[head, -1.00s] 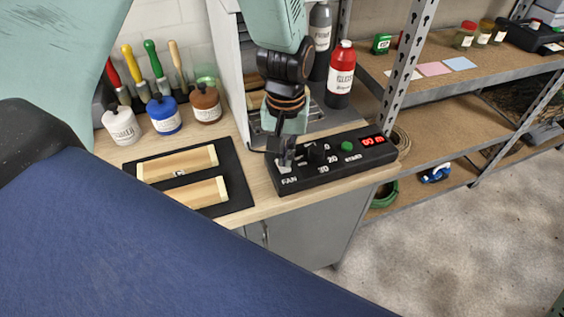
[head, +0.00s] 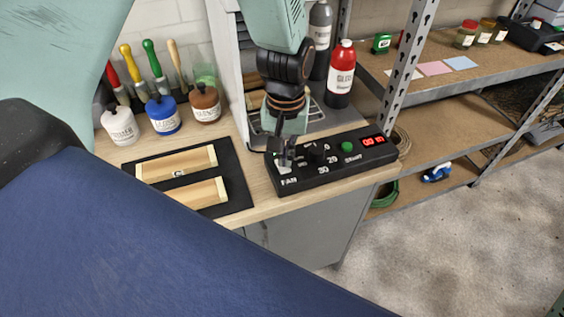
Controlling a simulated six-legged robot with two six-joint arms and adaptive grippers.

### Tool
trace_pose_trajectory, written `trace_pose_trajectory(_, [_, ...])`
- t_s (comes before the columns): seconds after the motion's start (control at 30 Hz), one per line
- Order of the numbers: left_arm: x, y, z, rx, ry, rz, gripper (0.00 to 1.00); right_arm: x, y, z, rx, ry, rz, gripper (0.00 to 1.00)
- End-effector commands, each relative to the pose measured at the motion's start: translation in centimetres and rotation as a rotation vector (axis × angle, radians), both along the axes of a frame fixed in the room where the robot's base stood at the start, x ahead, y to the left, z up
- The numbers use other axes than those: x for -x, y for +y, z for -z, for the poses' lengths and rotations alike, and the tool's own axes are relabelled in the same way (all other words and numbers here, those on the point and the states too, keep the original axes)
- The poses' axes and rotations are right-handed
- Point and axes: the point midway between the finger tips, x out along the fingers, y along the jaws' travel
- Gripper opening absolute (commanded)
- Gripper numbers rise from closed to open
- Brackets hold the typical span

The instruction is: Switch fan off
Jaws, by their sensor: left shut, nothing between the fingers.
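The black control box (head: 338,169) lies on the wooden bench top, with a FAN label at its left end. The pale fan switch (head: 284,167) is just above that label and partly hidden by my gripper, so its position is hard to tell. My left gripper (head: 284,150) is shut and empty, pointing down with its tips right at the switch. I cannot tell whether they touch it. My right gripper is not in view.
A black mat (head: 237,180) with wooden blocks lies to the left. Jars and brushes stand behind it. A red bottle (head: 340,75) and a metal shelf post (head: 402,75) stand close behind the box.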

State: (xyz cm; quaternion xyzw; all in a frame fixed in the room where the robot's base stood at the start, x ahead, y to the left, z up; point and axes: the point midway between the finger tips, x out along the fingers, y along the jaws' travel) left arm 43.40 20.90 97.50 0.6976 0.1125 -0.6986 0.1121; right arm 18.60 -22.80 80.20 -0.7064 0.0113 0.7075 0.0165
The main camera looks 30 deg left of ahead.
Motion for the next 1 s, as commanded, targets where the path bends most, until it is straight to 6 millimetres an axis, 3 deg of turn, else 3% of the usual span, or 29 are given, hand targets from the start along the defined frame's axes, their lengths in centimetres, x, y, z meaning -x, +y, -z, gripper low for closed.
trace_pose_trajectory(1.0, [0.0,0.0,1.4,0.0,0.0,0.0,0.0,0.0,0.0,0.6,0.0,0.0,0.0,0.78])
